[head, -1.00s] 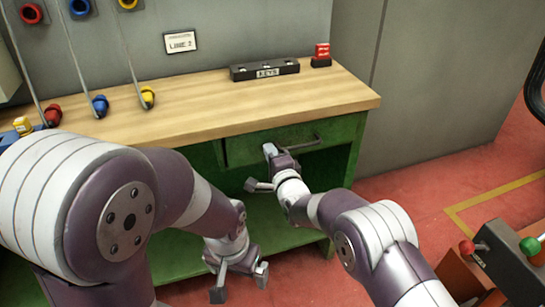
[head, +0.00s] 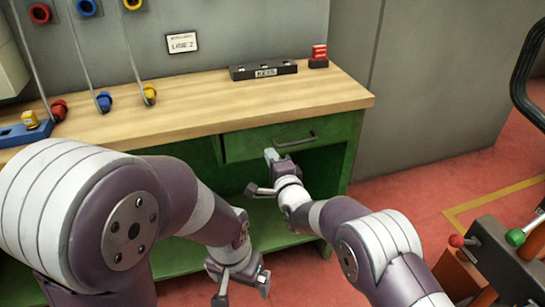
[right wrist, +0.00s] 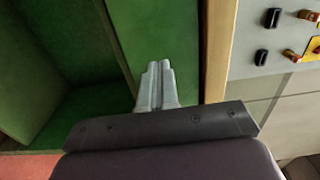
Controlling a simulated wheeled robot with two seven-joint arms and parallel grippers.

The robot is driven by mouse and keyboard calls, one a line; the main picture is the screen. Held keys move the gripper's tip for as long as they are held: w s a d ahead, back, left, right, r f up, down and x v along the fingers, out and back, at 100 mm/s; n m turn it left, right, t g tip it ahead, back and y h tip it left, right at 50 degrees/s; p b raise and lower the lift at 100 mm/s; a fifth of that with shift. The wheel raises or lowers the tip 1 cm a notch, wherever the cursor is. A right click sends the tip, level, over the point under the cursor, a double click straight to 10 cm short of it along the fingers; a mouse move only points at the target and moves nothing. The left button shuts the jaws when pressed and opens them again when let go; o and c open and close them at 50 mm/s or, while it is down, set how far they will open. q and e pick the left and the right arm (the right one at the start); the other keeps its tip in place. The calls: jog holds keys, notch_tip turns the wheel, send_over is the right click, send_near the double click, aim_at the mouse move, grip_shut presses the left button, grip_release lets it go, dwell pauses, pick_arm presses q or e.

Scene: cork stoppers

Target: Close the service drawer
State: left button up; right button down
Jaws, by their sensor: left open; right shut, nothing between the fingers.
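The service drawer (head: 262,145) is a green front with a dark bar handle (head: 295,138), under the wooden bench top in the head view. Its front looks flush or nearly flush with the bench frame; a small gap cannot be ruled out. My right gripper (head: 271,155) is shut and empty, its tips at the lower part of the drawer front, left of the handle. In the right wrist view, the paired fingers (right wrist: 158,72) lie against or just before the green panel (right wrist: 187,50); contact is unclear. My left gripper (head: 242,284) is open and empty, low before the bench.
The bench top (head: 200,105) carries a black KEYS block (head: 263,71), a red block (head: 319,57) and coloured stoppers on cords. An open green shelf space lies below the drawer. A lever unit (head: 495,255) stands at the right on the red floor.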

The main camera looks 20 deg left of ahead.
jog(key=p+v, duration=0.2)
jog(key=v, duration=0.7)
jog(key=s+d+f+n+g+h, duration=0.55)
jog(key=f+n, duration=0.25)
jog(key=f, duration=0.3)
jog(key=s+d+r+n+g+h, duration=0.2)
jog(key=s+d+g+h, duration=0.15)
jog(key=s+d, duration=0.8)
jog(key=s+d+r+n+g+h, duration=0.25)
jog(key=s+d+g, duration=0.35)
jog(key=d, duration=1)
notch_tip(320, 180, up, 29)
jog(key=d+m+t+p, duration=0.1)
jog(key=p, duration=2.7)
jog(key=shift+d+r+t+y, duration=0.15)
jog(key=shift+r+t+y, duration=0.05)
jog(key=shift+t+y, duration=0.25)
jog(key=shift+s+m, duration=0.1)
jog(key=shift+m, duration=0.15)
